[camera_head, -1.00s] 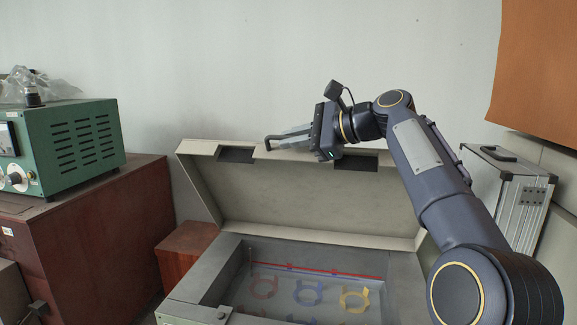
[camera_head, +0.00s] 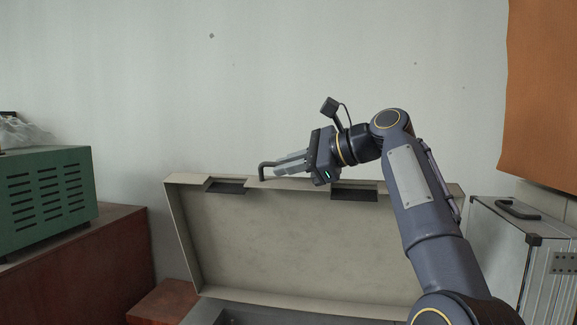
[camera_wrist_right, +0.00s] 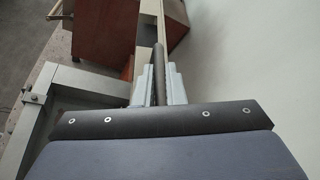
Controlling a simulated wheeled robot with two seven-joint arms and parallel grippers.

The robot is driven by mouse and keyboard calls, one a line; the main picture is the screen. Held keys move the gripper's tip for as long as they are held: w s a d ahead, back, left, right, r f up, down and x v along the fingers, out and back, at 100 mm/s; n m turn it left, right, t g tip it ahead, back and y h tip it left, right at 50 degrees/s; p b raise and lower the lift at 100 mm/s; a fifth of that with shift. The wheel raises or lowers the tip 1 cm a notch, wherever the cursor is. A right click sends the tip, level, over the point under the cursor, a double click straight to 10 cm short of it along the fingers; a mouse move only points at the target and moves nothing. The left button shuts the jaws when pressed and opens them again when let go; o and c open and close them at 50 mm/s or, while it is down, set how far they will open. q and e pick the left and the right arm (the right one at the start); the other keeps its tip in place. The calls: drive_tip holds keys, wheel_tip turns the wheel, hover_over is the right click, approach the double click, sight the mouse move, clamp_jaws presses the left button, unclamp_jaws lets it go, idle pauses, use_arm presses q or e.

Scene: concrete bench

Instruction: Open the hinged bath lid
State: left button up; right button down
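The bath lid (camera_head: 300,240) stands raised and steeply tilted at the back of the grey bath (camera_head: 235,316), its inner face toward me. Only the bath's rear part shows at the bottom of the head view. A dark bar handle (camera_head: 263,170) sticks up at the lid's top edge. My right gripper (camera_head: 287,164) is at this edge, with its fingers along the handle. In the right wrist view the bar (camera_wrist_right: 159,70) runs between the two fingers, which look closed on it. My left gripper is not in view.
A green instrument (camera_head: 45,200) stands on a red-brown cabinet (camera_head: 85,265) at the left. A silver case (camera_head: 510,250) stands at the right, close to my right arm. A plain wall is behind the lid, with an orange panel (camera_head: 545,95) at upper right.

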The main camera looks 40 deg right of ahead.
drive_tip(key=c, duration=1.5)
unclamp_jaws()
drive_tip(key=shift+w+d+f, duration=0.1)
drive_tip(key=shift+f, duration=0.05)
drive_tip(key=v, duration=0.8)
